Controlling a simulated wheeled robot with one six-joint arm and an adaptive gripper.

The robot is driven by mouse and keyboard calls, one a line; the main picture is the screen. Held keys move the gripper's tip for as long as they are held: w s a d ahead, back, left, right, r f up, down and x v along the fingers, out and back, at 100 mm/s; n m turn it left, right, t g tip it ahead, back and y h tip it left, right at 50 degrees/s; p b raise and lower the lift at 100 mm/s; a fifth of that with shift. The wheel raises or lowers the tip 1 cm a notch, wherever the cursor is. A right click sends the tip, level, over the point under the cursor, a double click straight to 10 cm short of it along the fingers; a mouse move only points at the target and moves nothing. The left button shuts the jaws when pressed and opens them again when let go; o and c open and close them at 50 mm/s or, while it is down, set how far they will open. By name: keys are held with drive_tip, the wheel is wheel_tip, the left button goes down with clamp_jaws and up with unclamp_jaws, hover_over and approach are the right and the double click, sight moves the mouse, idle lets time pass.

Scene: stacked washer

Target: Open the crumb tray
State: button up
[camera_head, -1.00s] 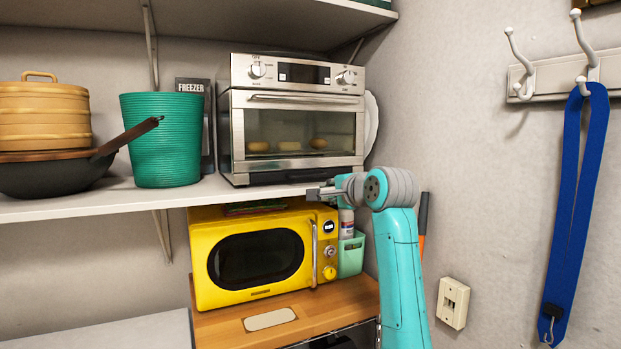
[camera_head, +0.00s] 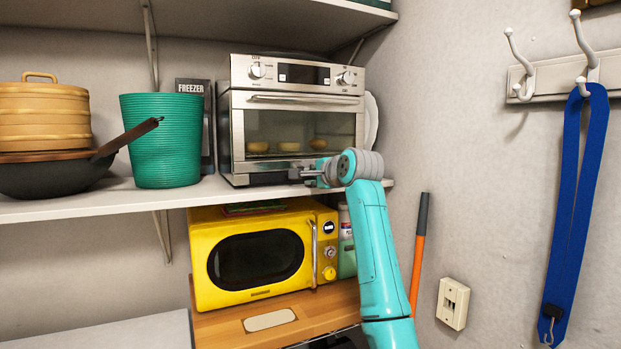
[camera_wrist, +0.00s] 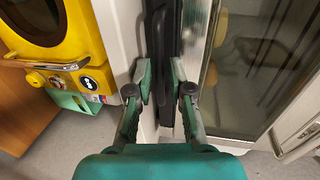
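The toaster oven (camera_head: 290,110) is silver and stands on the upper shelf. The crumb tray (camera_wrist: 165,50) shows as a dark strip along the oven's base in the wrist view; in the head view my gripper and arm partly cover that low front edge. My gripper (camera_head: 298,175) is at the lower front of the oven, right of its middle. In the wrist view my gripper (camera_wrist: 162,85) has its two fingers apart, one on each side of the dark strip. I cannot tell whether they touch it.
The white shelf (camera_head: 100,206) edge runs just below my gripper. A yellow microwave (camera_head: 255,258) stands below it. A green bin (camera_head: 162,140) and a dark pan (camera_head: 55,178) are left of the oven. The wall is close on the right.

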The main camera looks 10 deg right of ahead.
drive_tip(key=shift+w+a+f, duration=0.15)
drive_tip(key=shift+w, duration=0.3)
clamp_jaws()
